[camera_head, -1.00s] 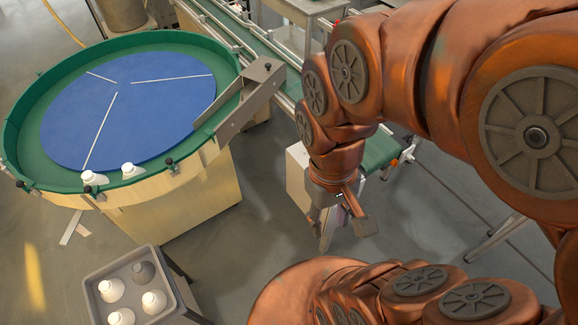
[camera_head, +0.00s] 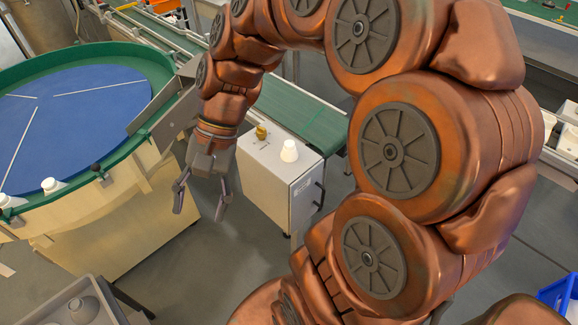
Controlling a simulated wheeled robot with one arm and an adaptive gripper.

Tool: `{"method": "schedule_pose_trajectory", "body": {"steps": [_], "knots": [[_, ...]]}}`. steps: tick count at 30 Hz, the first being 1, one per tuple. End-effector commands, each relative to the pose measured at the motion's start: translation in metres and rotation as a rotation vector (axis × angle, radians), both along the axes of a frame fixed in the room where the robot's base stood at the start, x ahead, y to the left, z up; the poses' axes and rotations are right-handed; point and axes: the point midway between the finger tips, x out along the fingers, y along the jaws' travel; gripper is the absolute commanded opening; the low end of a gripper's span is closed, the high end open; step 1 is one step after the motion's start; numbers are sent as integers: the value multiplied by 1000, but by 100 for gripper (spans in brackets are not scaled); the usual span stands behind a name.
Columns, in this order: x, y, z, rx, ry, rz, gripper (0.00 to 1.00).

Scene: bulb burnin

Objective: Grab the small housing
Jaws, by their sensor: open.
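Several white bulb-shaped housings are in view; I cannot tell by size which is the small one. One white housing (camera_head: 289,151) stands upright on top of a pale cabinet (camera_head: 262,190), right of my gripper. Two more, a white housing (camera_head: 51,186) and another at the left edge (camera_head: 8,202), sit on the near rim of the round blue-topped turntable (camera_head: 85,115). A grey housing (camera_head: 83,308) lies in a grey tray (camera_head: 107,303), cut off at the lower left. My gripper (camera_head: 199,211) is open, pointing down and empty, between turntable and cabinet.
A brass-coloured knob (camera_head: 261,132) is on the cabinet top beside the white housing. A green conveyor (camera_head: 300,115) runs behind the cabinet. A metal chute (camera_head: 165,120) juts from the turntable. A blue bin (camera_head: 562,297) is at the lower right. Floor is clear below my gripper.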

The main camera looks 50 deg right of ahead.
Motion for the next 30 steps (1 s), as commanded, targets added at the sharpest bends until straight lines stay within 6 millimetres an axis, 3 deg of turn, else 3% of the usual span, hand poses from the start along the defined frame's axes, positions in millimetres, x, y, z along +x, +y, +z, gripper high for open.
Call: {"method": "schedule_pose_trajectory", "body": {"steps": [1, 8, 14, 23, 30], "knots": [[12, -6, -23, 42, 14, -66, 62], [59, -39, -54, 243, 83, -349, 62], [94, -91, -81, 426, 131, -590, 62], [118, -203, -127, 726, 182, -928, 62], [102, -309, -168, 975, 194, -1164, 62]]}}
